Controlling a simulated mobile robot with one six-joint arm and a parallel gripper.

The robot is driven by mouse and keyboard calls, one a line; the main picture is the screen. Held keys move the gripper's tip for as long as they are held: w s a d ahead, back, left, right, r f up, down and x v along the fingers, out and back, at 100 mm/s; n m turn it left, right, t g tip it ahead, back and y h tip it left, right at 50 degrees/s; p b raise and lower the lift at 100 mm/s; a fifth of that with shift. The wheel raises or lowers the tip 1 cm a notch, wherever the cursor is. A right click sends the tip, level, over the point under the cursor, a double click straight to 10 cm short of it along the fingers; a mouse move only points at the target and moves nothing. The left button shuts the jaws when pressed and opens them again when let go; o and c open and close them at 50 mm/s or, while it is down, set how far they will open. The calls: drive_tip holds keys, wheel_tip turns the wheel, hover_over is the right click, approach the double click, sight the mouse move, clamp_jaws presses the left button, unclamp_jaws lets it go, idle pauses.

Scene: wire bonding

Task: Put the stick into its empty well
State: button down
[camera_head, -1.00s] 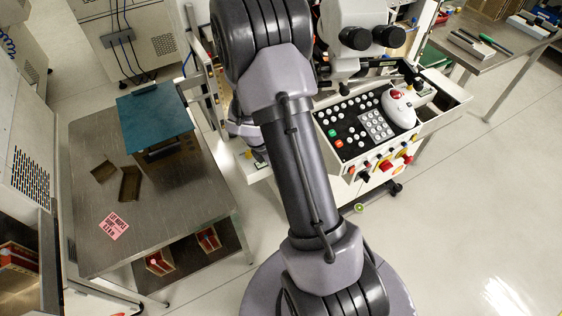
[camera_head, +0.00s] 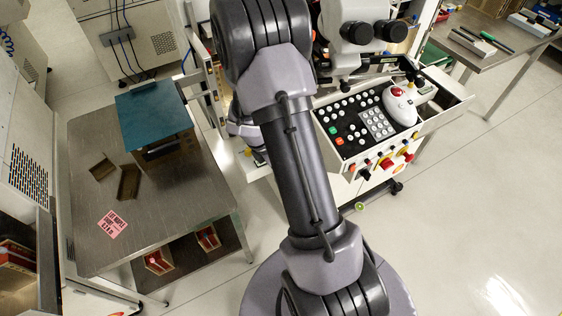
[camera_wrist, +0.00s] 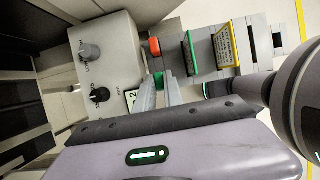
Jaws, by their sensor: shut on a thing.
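In the wrist view my gripper (camera_wrist: 161,94) is shut, its two pale fingers close together. A small green end (camera_wrist: 159,79) shows between the fingertips; I take it to be the stick, mostly hidden by the fingers. Just right of the fingers is a grey holder (camera_wrist: 205,57) with slots. A green-edged piece (camera_wrist: 190,52) and a yellow-framed, labelled piece (camera_wrist: 226,46) stand in it. I cannot tell which well is empty, or whether the stick touches the holder. In the head view my gripper is hidden behind my arm.
In the head view a button panel (camera_head: 362,125) is right of my arm, and a steel table (camera_head: 155,215) is left.

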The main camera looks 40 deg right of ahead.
drive_tip(key=shift+f+b, duration=1)
drive_tip(key=shift+f, duration=0.2)
drive_tip(key=c, duration=1.4)
unclamp_jaws()
drive_tip(key=shift+o, duration=0.2)
drive_tip(key=shift+r, duration=0.1)
